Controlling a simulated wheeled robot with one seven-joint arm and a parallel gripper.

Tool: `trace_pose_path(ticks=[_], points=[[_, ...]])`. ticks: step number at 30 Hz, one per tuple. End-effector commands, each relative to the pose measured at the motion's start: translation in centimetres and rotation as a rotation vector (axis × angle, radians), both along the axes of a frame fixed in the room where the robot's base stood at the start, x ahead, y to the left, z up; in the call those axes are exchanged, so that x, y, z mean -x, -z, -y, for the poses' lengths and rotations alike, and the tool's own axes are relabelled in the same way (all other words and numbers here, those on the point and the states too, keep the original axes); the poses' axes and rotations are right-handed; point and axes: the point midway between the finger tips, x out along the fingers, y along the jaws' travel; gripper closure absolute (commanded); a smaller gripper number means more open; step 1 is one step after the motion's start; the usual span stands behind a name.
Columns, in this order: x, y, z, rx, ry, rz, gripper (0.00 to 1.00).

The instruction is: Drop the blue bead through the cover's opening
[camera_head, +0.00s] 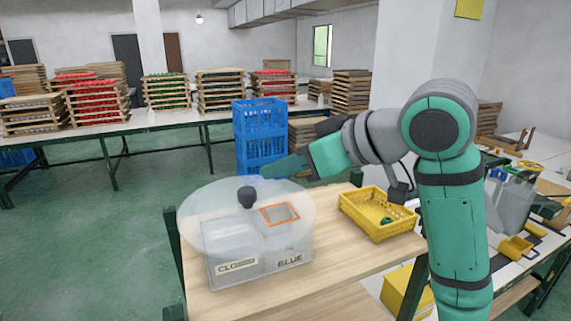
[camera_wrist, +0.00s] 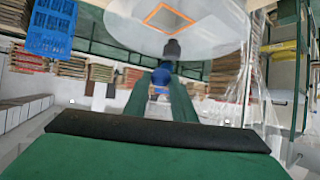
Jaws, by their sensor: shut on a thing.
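A clear box (camera_head: 232,268) with two visible label plates, one reading "BLUE", stands on the wooden table. A round see-through cover (camera_head: 215,205) lies on it, with a dark knob (camera_head: 246,198) and an orange-edged opening (camera_head: 281,214) above the BLUE side. The opening (camera_wrist: 168,16) and knob (camera_wrist: 172,48) also show in the wrist view. The bead is hidden in the head view.
A yellow tray (camera_head: 357,220) with a green bead (camera_head: 386,221) stands to the right of the box, below my arm. Blue crates (camera_head: 258,130) stand behind the table. The table's front (camera_head: 265,300) is clear. Racks of trays line the back.

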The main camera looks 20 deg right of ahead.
Motion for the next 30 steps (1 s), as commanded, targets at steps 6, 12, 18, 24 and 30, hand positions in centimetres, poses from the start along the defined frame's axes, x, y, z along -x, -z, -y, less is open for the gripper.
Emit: trace_pose_path(ticks=[6, 12, 18, 24, 30], points=[[0.0, 1.7, 0.1, -0.002, 0.001, -0.002, 0.97], [0.1, 3.4, 0.1, 0.0, 0.003, -0.001, 0.97], [0.1, 5.0, 0.1, -0.001, 0.003, 0.0, 0.97], [0.1, 6.4, 0.1, 0.0, 0.003, -0.001, 0.97], [0.1, 7.0, 0.1, -0.001, 0.002, -0.001, 0.97]])
